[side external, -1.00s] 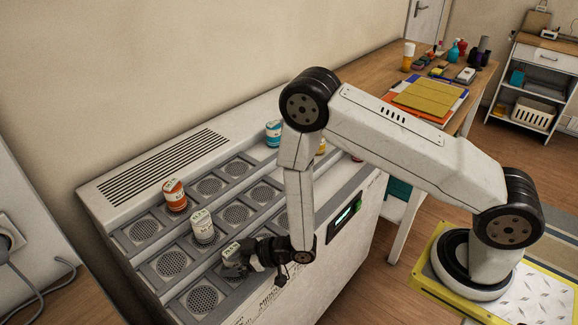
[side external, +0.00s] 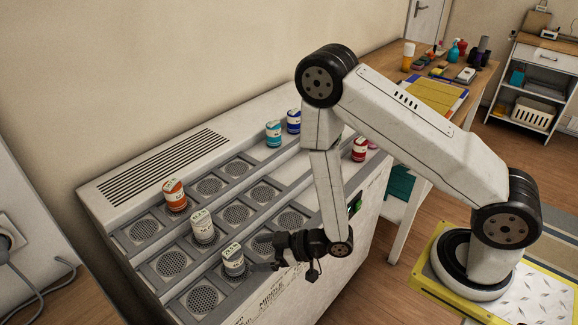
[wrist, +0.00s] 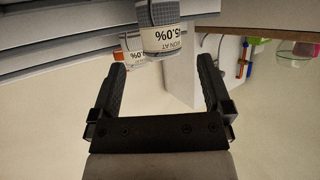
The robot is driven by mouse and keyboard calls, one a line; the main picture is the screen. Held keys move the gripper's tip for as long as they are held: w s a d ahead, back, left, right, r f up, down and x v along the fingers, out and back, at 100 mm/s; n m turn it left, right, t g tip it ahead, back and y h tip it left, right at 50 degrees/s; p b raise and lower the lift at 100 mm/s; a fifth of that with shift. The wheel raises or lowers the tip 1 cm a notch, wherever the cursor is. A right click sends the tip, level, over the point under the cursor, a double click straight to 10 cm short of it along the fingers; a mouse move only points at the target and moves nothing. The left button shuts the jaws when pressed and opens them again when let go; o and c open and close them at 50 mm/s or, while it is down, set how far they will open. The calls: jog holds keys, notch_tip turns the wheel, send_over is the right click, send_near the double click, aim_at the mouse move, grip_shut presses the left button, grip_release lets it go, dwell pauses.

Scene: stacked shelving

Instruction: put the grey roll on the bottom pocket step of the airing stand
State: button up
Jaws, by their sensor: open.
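The grey roll (side external: 233,261), with a pale printed label, stands upright on the bottom step (side external: 202,298) of the airing stand (side external: 142,208), in one of its grilled pockets. My gripper (side external: 262,257) is just to the right of the roll, with open, empty fingers apart from it. In the wrist view the grey roll (wrist: 158,30) is at the top, beyond the open fingertips of my gripper (wrist: 162,70). Its far end is cut off by the frame.
A similar pale roll (side external: 202,227) stands on the middle step and an orange one (side external: 174,195) on the top step. Teal (side external: 273,133), blue (side external: 293,121) and red (side external: 359,149) rolls stand farther along. A wooden table (side external: 385,68) adjoins the stand. Several pockets are empty.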

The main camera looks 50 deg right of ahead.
jog(key=shift+v, duration=2.05)
jog(key=shift+w, duration=0.15)
jog(key=w+d+r+m+g+h, duration=0.2)
jog(key=d+r+m+g+h, duration=0.15)
jog(key=d+r+h, duration=0.35)
jog(key=s+d+r+m+g, duration=0.3)
jog(key=s+d+r+g, duration=0.1)
jog(key=s+r+g, duration=0.1)
jog(key=s+r, duration=0.1)
jog(key=s, duration=0.1)
jog(key=shift+s+r, duration=0.25)
jog(key=shift+s, duration=0.05)
